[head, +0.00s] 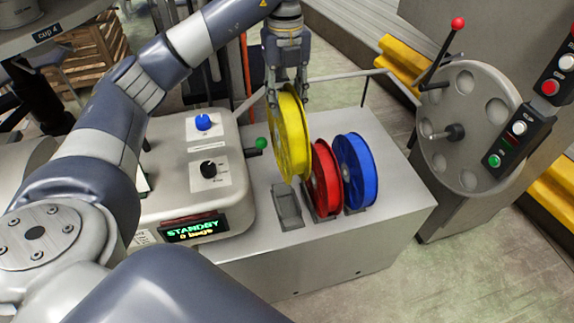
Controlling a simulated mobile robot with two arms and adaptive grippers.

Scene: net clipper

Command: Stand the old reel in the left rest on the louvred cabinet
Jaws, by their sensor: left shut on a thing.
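My left gripper (287,98) is shut on the upper rim of a yellow reel (291,138). The reel hangs upright, with its lower edge close to the empty left rest (288,212); I see no contact between them. The rest is a small grey cradle on top of the grey cabinet (385,226). A red reel (324,178) and a blue reel (353,172) stand upright to the right of the left rest, each in a rest of its own. The cabinet's louvres cannot be made out. My right gripper is not in view.
A machine box (195,130) with knobs and a STANDBY display (194,229) adjoins the cabinet's left; its green-knobbed lever (261,143) sticks out near the yellow reel. A grey disc hub (466,125) with a red-knobbed lever (457,24) stands at right. The cabinet's right top is bare.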

